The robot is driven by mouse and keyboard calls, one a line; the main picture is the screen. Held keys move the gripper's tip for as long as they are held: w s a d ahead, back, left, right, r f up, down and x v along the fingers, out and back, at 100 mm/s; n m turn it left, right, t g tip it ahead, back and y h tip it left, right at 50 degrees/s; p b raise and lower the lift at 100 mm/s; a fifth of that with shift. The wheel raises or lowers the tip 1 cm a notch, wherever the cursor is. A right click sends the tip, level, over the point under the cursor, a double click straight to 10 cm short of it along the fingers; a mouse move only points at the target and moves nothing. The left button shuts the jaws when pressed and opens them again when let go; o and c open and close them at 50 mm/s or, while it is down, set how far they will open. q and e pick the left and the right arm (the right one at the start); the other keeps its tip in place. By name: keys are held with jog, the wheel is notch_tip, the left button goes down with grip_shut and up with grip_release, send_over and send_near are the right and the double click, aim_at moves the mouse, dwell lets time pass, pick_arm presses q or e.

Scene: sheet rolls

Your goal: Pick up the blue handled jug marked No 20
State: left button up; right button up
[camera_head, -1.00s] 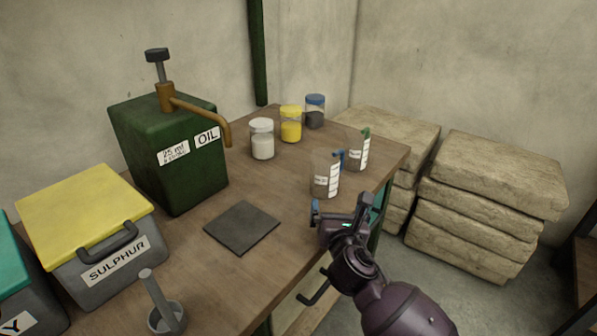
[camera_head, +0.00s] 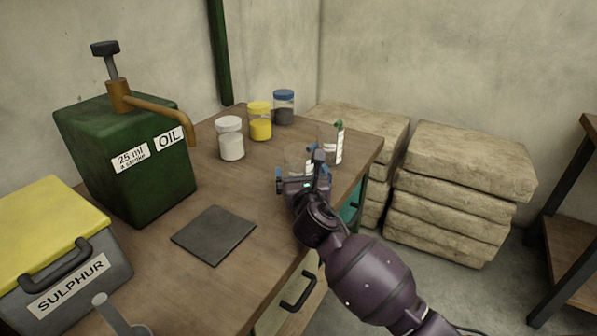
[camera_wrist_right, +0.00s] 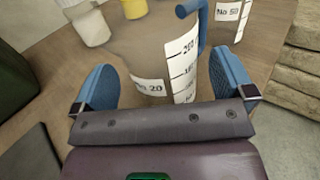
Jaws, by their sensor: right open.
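The jug marked No 20 (camera_wrist_right: 152,60) is clear, with a white scale strip and a blue handle (camera_wrist_right: 188,8) at its far right side in the right wrist view. In the head view the jug (camera_head: 295,155) stands on the table, partly hidden behind my right gripper (camera_head: 298,178). My right gripper (camera_wrist_right: 165,85) is open, its blue fingertips on either side of the jug, which appears between them. I cannot tell whether either finger touches it. A second clear jug, marked No 50 (camera_wrist_right: 229,12), stands just behind to the right; its green handle shows in the head view (camera_head: 338,126). My left gripper is not in view.
On the wooden table (camera_head: 205,275) are a white jar (camera_head: 231,146), yellow jar (camera_head: 260,128), blue-lidded jar (camera_head: 284,108), green oil can (camera_head: 125,165), dark square pad (camera_head: 214,235) and sulphur box (camera_head: 70,285). Stacked sacks (camera_head: 455,200) stand beyond the right edge.

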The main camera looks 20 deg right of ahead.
jog(key=shift+w+d+f, duration=0.1)
jog(key=shift+w+f, duration=0.1)
jog(key=shift+w, duration=0.3)
jog(key=shift+w+d+f, duration=0.1)
jog(key=shift+w+f, duration=0.05)
jog(key=shift+w, duration=0.35)
jog(key=shift+w+r+b, duration=0.25)
jog(key=shift+w+b, duration=0.05)
jog(key=c, duration=0.9)
jog(key=shift+r, duration=0.1)
